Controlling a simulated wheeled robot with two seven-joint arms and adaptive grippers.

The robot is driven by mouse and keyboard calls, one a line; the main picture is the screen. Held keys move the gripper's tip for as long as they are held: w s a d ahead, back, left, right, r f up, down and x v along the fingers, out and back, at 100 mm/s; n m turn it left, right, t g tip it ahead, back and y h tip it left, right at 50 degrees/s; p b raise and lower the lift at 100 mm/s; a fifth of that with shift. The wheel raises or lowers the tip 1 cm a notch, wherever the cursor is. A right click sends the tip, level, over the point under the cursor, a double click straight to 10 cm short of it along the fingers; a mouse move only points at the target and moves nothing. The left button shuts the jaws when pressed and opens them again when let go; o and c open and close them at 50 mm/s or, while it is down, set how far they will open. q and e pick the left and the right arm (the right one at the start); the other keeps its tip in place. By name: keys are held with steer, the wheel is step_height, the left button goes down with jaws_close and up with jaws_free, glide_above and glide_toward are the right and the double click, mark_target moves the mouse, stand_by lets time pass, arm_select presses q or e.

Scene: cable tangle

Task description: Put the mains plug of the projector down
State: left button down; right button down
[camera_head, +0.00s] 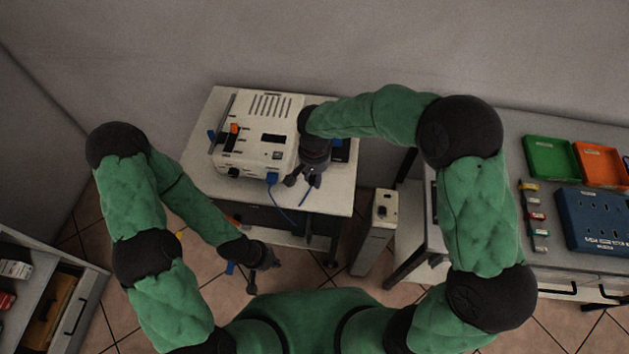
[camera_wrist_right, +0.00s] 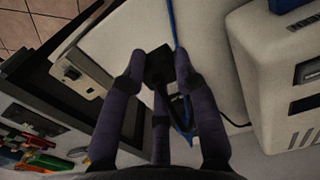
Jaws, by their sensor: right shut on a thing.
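A white boxy device with vents, apparently the projector (camera_head: 270,105), stands on the small pale table (camera_head: 340,198). It also shows at the right of the right wrist view (camera_wrist_right: 285,85). A blue connector (camera_head: 272,179) sits at its front, with a blue cable (camera_head: 282,208) hanging from there over the table's front edge. My right gripper (camera_head: 303,182) is above the table's front right part. In the right wrist view its fingers are shut on a black plug (camera_wrist_right: 158,66) beside a blue cable (camera_wrist_right: 171,22). My left gripper (camera_head: 264,275) is empty with fingers apart, low in front of the table.
A narrow beige post (camera_head: 377,225) stands right of the table. Further right, a workbench (camera_head: 520,135) holds a green tray (camera_head: 551,158), an orange tray (camera_head: 602,165) and a blue socket box (camera_head: 595,220). A drawer unit (camera_head: 45,285) is at lower left.

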mark_target(314, 179)
steer(key=shift+w+d+f, duration=0.1)
steer(key=shift+w+f, duration=0.8)
steer(key=shift+f, duration=0.2)
steer(key=shift+w+f+b, duration=0.2)
steer(key=shift+f+b, duration=0.4)
steer(key=shift+f, duration=1)
steer(key=shift+f, duration=0.1)
steer(key=shift+f, duration=0.15)
steer(key=c, duration=0.9)
jaws_free()
steer(key=shift+c, duration=0.2)
